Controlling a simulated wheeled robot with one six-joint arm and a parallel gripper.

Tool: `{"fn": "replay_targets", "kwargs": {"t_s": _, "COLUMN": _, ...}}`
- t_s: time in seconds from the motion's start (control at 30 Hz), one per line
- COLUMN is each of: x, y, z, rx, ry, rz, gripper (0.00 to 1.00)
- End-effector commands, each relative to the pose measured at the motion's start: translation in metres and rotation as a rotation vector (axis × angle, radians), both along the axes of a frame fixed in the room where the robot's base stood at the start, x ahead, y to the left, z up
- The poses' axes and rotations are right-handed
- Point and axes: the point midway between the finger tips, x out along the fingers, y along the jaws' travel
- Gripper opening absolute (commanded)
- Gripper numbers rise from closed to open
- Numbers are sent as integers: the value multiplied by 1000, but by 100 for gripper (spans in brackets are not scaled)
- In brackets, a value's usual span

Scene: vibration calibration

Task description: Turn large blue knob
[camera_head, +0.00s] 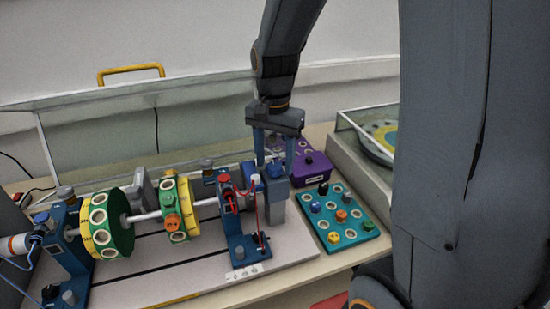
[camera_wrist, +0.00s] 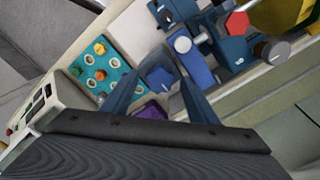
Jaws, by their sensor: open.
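A large blue knob (camera_head: 275,170) sits on top of a grey-blue post at the right end of the rig. My gripper (camera_head: 275,166) points down over it, with its two blue fingers open and spread either side of the knob. In the wrist view the blue knob (camera_wrist: 160,79) lies between the fingers of my gripper (camera_wrist: 161,76). I cannot tell whether either finger touches it. The lower part of the post (camera_head: 277,208) shows below the fingers.
A teal tray (camera_head: 358,245) with coloured knobs stands right of the post, and a purple box (camera_head: 313,172) behind it. Left is a shaft with green-yellow discs (camera_head: 108,222) and a blue bracket (camera_head: 238,240). A clear-lidded case (camera_head: 365,150) stands at the right.

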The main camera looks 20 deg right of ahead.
Motion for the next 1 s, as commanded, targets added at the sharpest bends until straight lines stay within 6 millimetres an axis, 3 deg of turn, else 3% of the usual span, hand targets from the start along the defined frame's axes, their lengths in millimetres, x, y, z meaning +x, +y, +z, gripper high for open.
{"fn": "replay_targets", "kwargs": {"t_s": 0.23, "x": 0, "y": 0, "z": -1, "rx": 0, "ry": 0, "rz": 1, "gripper": 52}}
{"fn": "replay_targets", "kwargs": {"t_s": 0.47, "x": 0, "y": 0, "z": -1, "rx": 0, "ry": 0, "rz": 1, "gripper": 13}}
{"fn": "replay_targets", "kwargs": {"t_s": 0.77, "x": 0, "y": 0, "z": 0, "rx": 0, "ry": 1, "rz": 42, "gripper": 12}}
{"fn": "replay_targets", "kwargs": {"t_s": 1.0, "x": -1, "y": 0, "z": 0, "rx": 0, "ry": 1, "rz": 180, "gripper": 12}}
